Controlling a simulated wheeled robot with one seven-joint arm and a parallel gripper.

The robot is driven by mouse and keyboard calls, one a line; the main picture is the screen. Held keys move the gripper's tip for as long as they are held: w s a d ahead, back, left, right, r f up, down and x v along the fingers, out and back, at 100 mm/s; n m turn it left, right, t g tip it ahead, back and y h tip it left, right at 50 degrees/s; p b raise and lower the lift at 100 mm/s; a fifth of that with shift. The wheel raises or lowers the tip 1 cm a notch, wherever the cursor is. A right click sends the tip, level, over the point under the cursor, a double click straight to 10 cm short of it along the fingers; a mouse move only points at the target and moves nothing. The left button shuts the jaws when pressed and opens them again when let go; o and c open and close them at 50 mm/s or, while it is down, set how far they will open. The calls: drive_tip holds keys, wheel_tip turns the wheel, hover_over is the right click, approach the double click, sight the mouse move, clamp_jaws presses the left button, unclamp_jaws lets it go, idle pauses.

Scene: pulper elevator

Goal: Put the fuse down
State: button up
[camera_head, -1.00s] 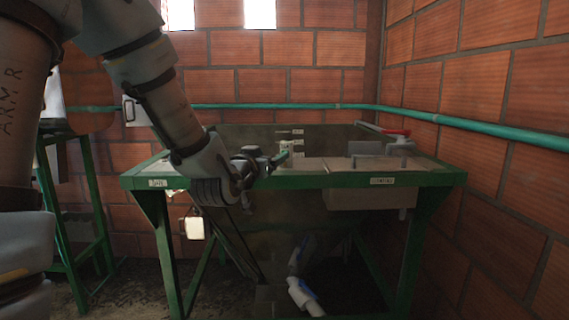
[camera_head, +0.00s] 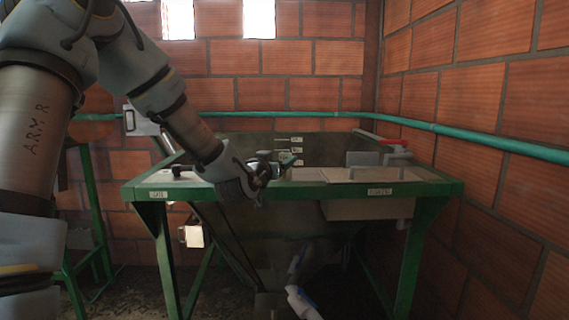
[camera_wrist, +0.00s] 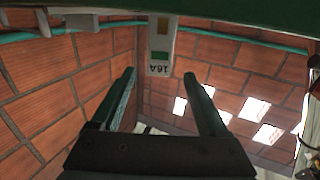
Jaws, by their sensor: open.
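In the wrist view a pale grey fuse (camera_wrist: 160,45) marked 16A, its print upside down, shows beyond and between the tips of my gripper (camera_wrist: 160,78). The two fingers stand wide apart, with a visible gap on each side of the fuse. The fuse's upper end in the picture meets a dark green edge; I cannot tell how it rests there. In the head view my gripper (camera_head: 288,161) is above the green-framed bench (camera_head: 300,190), over its middle. The fuse cannot be made out there.
A green pipe (camera_head: 460,139) runs along the brick walls. A dark knob (camera_head: 182,168) sits on the bench's left. Pale labels (camera_head: 296,150) show behind my gripper.

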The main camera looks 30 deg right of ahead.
sight(284, 156)
drive_tip(key=shift+p+x, duration=0.55)
drive_tip(key=shift+x, duration=1.1)
drive_tip(key=shift+c, duration=0.3)
clamp_jaws()
